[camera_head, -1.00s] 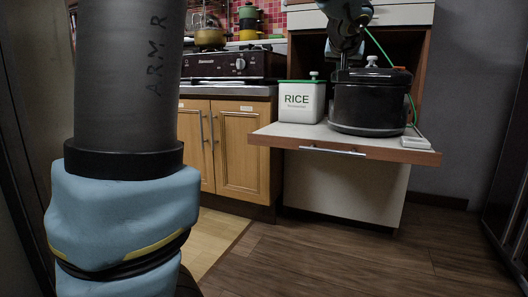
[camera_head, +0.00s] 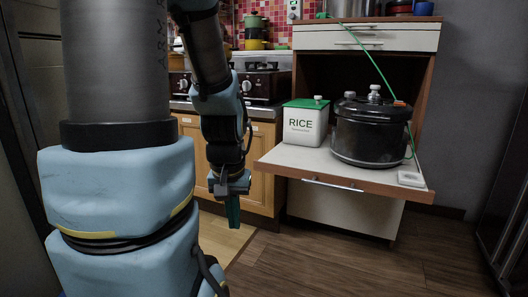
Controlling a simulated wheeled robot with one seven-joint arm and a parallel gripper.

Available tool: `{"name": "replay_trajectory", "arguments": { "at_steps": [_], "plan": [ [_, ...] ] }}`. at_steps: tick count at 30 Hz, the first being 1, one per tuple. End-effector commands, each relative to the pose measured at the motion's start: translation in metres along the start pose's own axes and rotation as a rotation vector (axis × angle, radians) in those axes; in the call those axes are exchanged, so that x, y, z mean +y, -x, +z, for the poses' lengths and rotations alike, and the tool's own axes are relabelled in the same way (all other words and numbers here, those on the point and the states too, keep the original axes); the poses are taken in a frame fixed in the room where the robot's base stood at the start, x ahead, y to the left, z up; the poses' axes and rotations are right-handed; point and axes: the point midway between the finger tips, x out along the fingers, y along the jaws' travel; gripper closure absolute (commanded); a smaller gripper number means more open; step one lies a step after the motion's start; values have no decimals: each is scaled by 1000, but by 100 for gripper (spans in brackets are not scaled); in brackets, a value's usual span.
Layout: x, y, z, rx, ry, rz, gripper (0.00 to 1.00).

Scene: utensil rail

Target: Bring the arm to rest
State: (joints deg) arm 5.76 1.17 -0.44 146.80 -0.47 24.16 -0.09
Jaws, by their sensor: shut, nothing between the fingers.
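My arm is in the left half of the head view, its thick upper part close to the camera. My gripper (camera_head: 232,210) hangs at the end of the arm, pointing down in front of the wooden cabinet. Its green fingers are shut with nothing between them. It is left of the pull-out shelf and apart from it. The arm hides part of the stove and cabinet.
The pull-out shelf (camera_head: 274,160) juts out at the right. It bears a white RICE box (camera_head: 302,126) with a green lid, a black cooker (camera_head: 368,138) and a small white pad (camera_head: 411,179). A green cord runs over the cooker. The wooden floor (camera_head: 330,256) in front is clear.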

Motion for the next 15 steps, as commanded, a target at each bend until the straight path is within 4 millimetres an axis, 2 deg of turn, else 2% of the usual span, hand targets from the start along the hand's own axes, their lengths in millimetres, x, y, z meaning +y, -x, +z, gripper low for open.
{"name": "replay_trajectory", "arguments": {
  "at_steps": [1,8,15],
  "plan": [
    [0,17,-2,0,0,0,100],
    [0,65,-10,1,0,-1,100],
    [1,142,-20,2,0,-1,100]
  ]
}}
